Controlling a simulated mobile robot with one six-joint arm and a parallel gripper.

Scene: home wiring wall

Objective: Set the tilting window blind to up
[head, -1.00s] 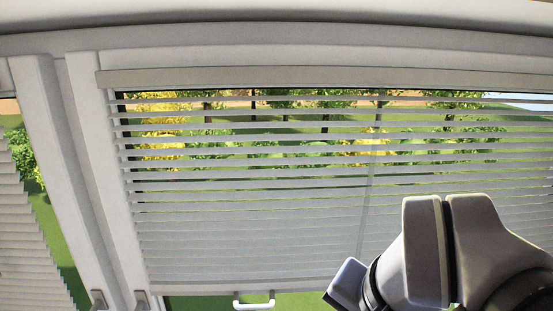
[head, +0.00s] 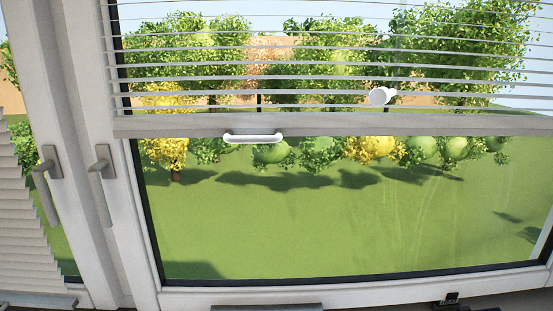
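The tilting blind hangs across the upper part of the window in the head view, with thin slats (head: 300,78) nearly edge-on and clear gaps between them. Its bottom rail (head: 400,124) runs level across the glass. A white handle (head: 252,138) sits on the bottom rail, left of the middle. A small white round piece (head: 380,96) stands out in front of the slats, right of the middle; I cannot tell what it belongs to. The blind's top is outside the view. My gripper is not in view.
A window frame with two lever handles, one on the left post (head: 47,185) and one beside it (head: 101,190), stands at left. Part of another slatted blind (head: 30,240) hangs at the far left. Clear glass fills the space below the bottom rail.

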